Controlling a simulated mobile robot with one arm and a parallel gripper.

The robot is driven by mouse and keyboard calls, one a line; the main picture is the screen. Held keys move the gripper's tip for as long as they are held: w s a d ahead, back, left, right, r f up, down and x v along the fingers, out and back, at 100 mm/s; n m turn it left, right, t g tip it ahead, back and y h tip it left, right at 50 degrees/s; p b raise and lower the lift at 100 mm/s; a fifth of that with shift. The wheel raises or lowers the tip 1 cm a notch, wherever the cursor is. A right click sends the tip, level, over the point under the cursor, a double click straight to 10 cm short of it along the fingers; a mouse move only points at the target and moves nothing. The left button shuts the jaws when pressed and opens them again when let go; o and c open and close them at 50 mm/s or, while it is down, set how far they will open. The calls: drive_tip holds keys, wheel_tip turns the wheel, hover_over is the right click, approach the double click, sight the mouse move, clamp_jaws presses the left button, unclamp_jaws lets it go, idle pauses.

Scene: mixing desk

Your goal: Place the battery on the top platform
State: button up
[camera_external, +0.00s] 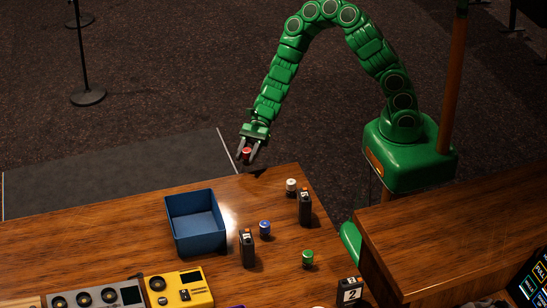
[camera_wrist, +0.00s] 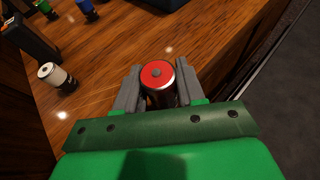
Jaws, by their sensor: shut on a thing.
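My gripper (camera_external: 247,153) is shut on a red-topped battery (camera_external: 247,152), held in the air near the far edge of the desk. In the wrist view the battery (camera_wrist: 158,74) stands between the two grey fingers of my gripper (camera_wrist: 157,88), its red round end facing the camera and its lower part hidden. Other battery-like cylinders stand on the desk: a white one (camera_external: 291,186), a blue one (camera_external: 265,228) and a green one (camera_external: 308,258). I cannot tell which surface is the top platform.
A blue open box (camera_external: 182,244) stands on the wooden desk (camera_external: 110,226). Dark numbered blocks (camera_external: 247,248) (camera_external: 305,207) (camera_external: 348,291) stand among the cylinders. A yellow device (camera_external: 178,287) and a grey panel (camera_external: 90,298) lie at the front left. The desk's far left is clear.

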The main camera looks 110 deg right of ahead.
drive_tip(key=s+d+f+m+t+h, duration=0.2)
drive_tip(key=d+f+m+t+h, duration=0.1)
drive_tip(key=d+f, duration=0.9)
drive_tip(key=shift+w+d+f, duration=0.5)
drive_tip(key=shift+w+f, duration=1.05)
drive_tip(key=shift+w, duration=0.55)
drive_tip(key=shift+w+d+f, duration=0.45)
drive_tip(key=shift+w+f, duration=1.15)
drive_tip(key=shift+w, duration=0.55)
drive_tip(key=shift+w+d+f, duration=0.5)
drive_tip(key=shift+w+f, duration=1.05)
drive_tip(key=shift+w, duration=0.55)
drive_tip(key=shift+w+f, duration=0.25)
drive_tip(key=shift+f, duration=1.5)
drive_tip(key=o, duration=1.1)
drive_tip(key=shift+f, duration=0.1)
drive_tip(key=shift+o, duration=0.2)
